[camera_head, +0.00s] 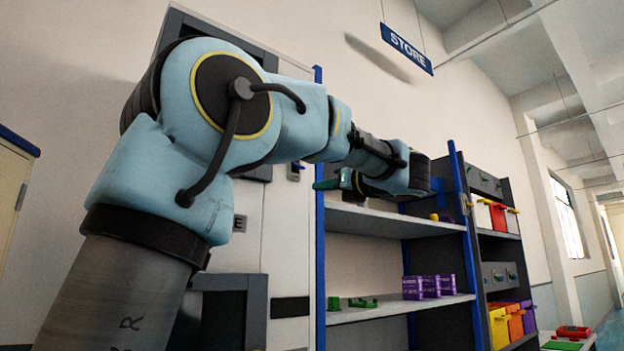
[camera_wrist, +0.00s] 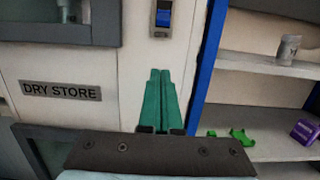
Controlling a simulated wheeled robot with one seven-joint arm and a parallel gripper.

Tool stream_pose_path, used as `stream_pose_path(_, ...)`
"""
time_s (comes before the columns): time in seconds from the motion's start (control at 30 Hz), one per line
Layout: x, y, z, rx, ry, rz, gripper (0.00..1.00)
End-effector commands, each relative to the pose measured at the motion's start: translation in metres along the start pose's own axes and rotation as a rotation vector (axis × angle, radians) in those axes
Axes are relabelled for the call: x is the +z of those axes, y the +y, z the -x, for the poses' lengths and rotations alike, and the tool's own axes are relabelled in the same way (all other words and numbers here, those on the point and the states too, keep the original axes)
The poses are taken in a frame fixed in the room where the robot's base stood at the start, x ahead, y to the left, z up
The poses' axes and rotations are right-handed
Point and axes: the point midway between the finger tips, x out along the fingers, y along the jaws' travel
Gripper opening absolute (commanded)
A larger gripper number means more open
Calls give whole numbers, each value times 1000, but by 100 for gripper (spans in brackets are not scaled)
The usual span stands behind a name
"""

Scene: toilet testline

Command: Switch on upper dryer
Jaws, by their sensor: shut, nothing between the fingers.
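The upper dryer (camera_wrist: 85,32) is a grey-framed unit at the top left of the wrist view; in the head view its frame (camera_head: 292,68) is largely hidden behind my arm. A blue rocker switch (camera_wrist: 163,18) sits on a small metal plate right of it, on the white panel. The plate also shows in the head view (camera_head: 295,171). My gripper (camera_wrist: 160,72) has its green fingers shut together and empty, pointing at the panel below the switch in the wrist view. In the head view, the gripper (camera_head: 318,185) is right of the plate. I see no contact with the switch.
A lower grey-framed unit (camera_wrist: 55,145) lies below the DRY STORE sign (camera_wrist: 60,91). A blue post (camera_wrist: 208,65) stands close right of my fingers. Beyond it are shelves (camera_head: 375,222) with purple boxes (camera_head: 428,287), green parts (camera_head: 362,302) and a grey cup (camera_wrist: 288,49).

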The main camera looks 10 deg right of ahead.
Motion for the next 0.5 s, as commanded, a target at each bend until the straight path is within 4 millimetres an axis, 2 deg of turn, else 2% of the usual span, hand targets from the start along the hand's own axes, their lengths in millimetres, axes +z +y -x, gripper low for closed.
stream_pose_path(0.5, 5, 1, -99, 2, 0, -5, 0)
